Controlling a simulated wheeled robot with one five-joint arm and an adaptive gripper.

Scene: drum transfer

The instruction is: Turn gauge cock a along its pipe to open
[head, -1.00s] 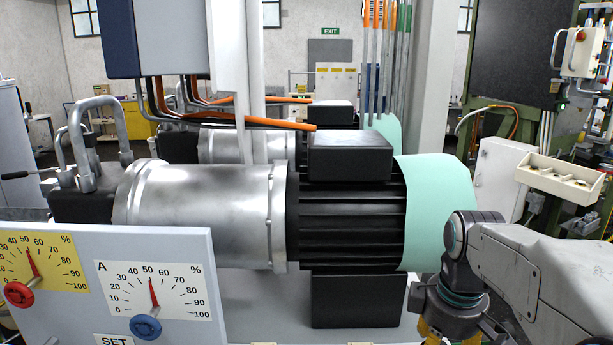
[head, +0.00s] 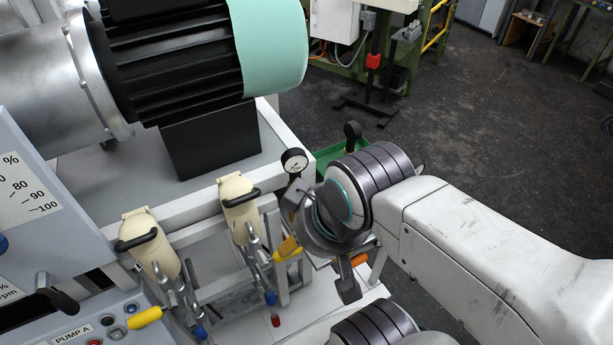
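A small round white-faced gauge (head: 294,161) stands beside the motor frame, just left of my wrist. A yellow lever-like part (head: 287,248) shows below it, close to my gripper. I cannot tell whether it is gauge cock a or touches my gripper. Another yellow handle (head: 145,317) sits at lower left. My gripper (head: 322,240) is in front of the pipework, its dark grey fingers spread apart. Nothing is clearly held between them. My wrist hides part of the pipes and the base of the gauge.
Blue-tipped valves (head: 270,297) and a red knob (head: 276,320) are low on the pipes. A control panel (head: 95,325) lies at lower left. Open dark floor (head: 480,140) extends at right.

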